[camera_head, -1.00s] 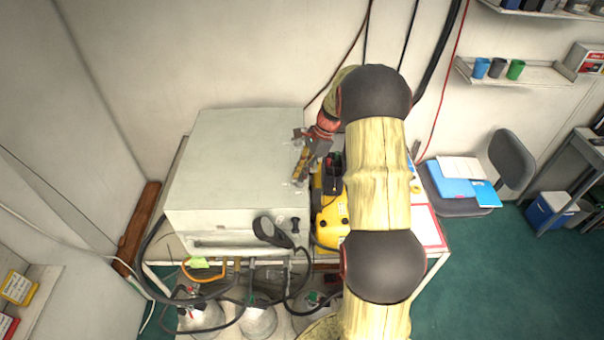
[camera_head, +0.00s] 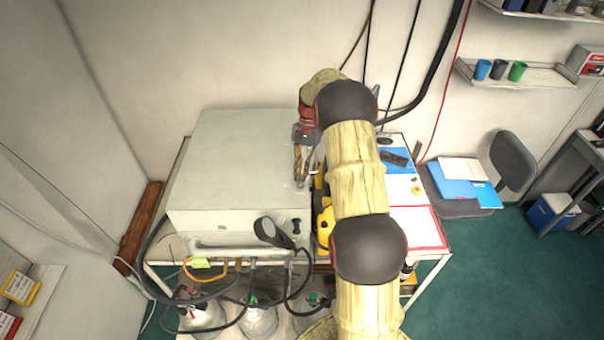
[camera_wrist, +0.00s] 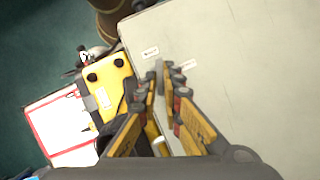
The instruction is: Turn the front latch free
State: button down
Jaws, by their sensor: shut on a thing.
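The large pale grey box (camera_head: 240,150) stands on the table, its top and front showing in the head view. My gripper (camera_head: 300,178) points down at the right edge of the box, toward its front corner. In the wrist view my gripper's fingers (camera_wrist: 164,88) are close together around a small grey piece, the front latch (camera_wrist: 159,72), at the edge of the box (camera_wrist: 240,80). The fingers hide most of the latch, so its exact angle cannot be told.
A yellow case (camera_head: 325,228) stands close to the right of the box. Hoses and several cylinders (camera_head: 258,318) are below. A red-edged sheet (camera_head: 420,228) lies on the table at right.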

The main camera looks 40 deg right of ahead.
jog(key=shift+w+a+n+g+h, duration=0.1)
jog(key=shift+n+g+h, duration=0.2)
jog(key=shift+n, duration=0.7)
jog(key=shift+w+n+g+h, duration=0.1)
jog(key=shift+n+g+h, duration=0.15)
jog(key=shift+n, duration=0.75)
jog(key=shift+r, duration=0.1)
jog(key=c, duration=2.1)
grip_release()
jog(key=shift+o, duration=0.7)
jog(key=v, duration=1.1)
jog(key=shift+w+r, duration=0.2)
jog(key=shift+r, duration=0.2)
